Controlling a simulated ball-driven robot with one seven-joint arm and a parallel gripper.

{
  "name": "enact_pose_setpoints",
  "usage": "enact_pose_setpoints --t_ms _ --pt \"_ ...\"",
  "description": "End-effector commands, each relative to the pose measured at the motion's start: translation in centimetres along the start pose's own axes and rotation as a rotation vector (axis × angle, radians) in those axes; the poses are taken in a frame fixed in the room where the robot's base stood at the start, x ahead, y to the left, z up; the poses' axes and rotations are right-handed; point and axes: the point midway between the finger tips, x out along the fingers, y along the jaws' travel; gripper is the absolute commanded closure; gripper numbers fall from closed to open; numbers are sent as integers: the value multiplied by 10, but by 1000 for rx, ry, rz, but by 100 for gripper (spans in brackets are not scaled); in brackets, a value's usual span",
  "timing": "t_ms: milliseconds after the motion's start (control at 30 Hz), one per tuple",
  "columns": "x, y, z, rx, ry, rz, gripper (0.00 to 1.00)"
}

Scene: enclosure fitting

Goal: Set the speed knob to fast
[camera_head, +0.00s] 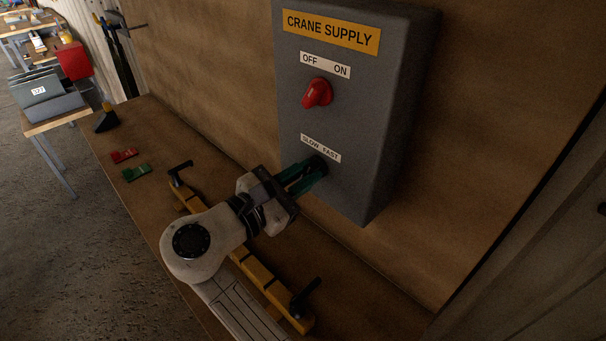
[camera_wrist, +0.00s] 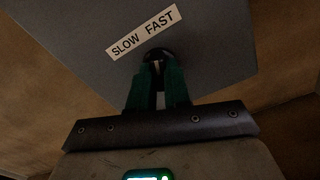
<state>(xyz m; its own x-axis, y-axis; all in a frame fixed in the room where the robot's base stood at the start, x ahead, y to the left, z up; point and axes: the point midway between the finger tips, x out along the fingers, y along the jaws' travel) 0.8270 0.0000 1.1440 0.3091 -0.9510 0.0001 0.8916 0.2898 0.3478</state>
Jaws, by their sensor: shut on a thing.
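The grey enclosure labelled CRANE SUPPLY (camera_head: 350,120) is fixed to the wooden wall. Its lower label reads SLOW FAST (camera_head: 320,148). The dark speed knob (camera_wrist: 158,55) sits just under this label, mostly hidden between my fingers. My gripper (camera_head: 318,168) reaches the enclosure face from the lower left, its green fingers shut on the knob. The wrist view shows the two fingers (camera_wrist: 158,75) on either side of it. Which way the knob points cannot be told. A red knob (camera_head: 317,93) sits above, under the OFF ON label.
A yellow bar with black handles (camera_head: 256,270) lies on the bench below my arm. Red (camera_head: 124,156) and green (camera_head: 136,173) small parts and a dark wedge-like thing (camera_head: 106,119) lie on the bench at left. Another table with a grey box (camera_head: 46,95) stands farther back.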

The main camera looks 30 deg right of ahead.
Motion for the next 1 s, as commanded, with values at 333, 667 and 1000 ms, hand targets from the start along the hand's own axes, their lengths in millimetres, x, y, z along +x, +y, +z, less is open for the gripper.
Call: enact_pose_setpoints --t_ms 333,667,1000 --pt "0 0 1 12 0 0 100" --pt "0 0 0 178 1 1 100" --pt "0 0 0 186 1 0 78"
